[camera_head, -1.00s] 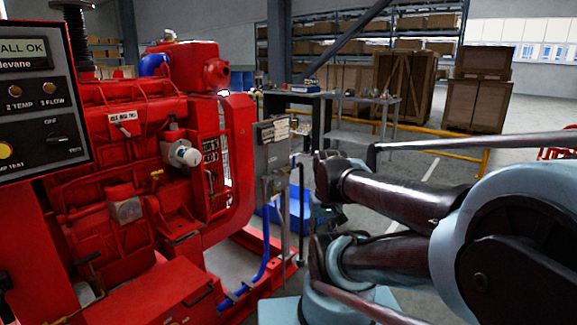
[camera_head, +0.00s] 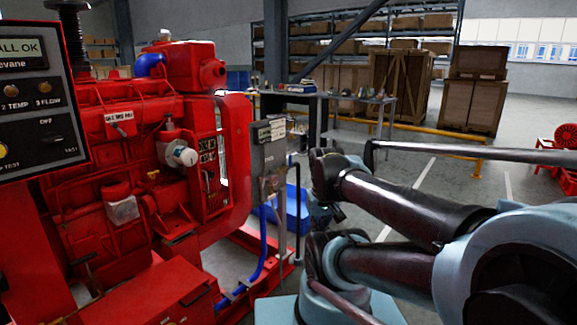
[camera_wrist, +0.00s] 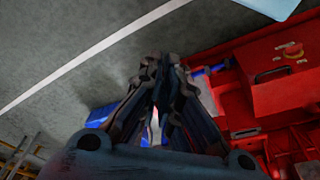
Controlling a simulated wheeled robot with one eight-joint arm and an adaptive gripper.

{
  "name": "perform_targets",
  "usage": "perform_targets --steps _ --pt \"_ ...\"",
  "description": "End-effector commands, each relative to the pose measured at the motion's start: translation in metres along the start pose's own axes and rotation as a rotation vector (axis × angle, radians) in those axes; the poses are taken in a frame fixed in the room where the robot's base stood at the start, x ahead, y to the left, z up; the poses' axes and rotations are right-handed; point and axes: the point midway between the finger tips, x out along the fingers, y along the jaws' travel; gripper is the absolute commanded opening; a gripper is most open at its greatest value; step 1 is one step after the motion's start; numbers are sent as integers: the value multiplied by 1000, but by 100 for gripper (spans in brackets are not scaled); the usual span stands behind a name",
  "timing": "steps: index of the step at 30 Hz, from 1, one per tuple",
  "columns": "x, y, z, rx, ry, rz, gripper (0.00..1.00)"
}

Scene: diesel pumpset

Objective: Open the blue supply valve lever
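My gripper (camera_wrist: 164,70) shows in the wrist view with its dark fingers converging, tips close together and nothing seen between them. In the head view my arm crosses the right side; the gripper is not clear there. A blue hose (camera_head: 262,250) runs down beside the red engine (camera_head: 150,170), below a grey panel (camera_head: 270,150) on a post. In the wrist view a short blue piece (camera_wrist: 208,70) lies by the red frame, beyond the fingertips to the right. I cannot make out the blue supply valve lever in either view.
A blue bin (camera_head: 297,208) stands on the floor behind the panel. A dark control box (camera_head: 40,90) is near at left. A workbench (camera_head: 350,97), yellow rail (camera_head: 440,138) and wooden crates (camera_head: 402,85) stand behind. The floor at right is open up to a red object (camera_head: 566,150).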

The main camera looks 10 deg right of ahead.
Motion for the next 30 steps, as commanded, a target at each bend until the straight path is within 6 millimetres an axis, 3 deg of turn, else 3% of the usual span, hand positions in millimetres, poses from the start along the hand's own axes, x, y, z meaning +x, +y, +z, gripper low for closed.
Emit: perform_targets --steps 8,16,30 --pt "-28 13 -58 -310 -3 86 0" --pt "-49 20 -130 -675 -26 190 0" --pt "-60 6 -265 -1302 -121 371 0"
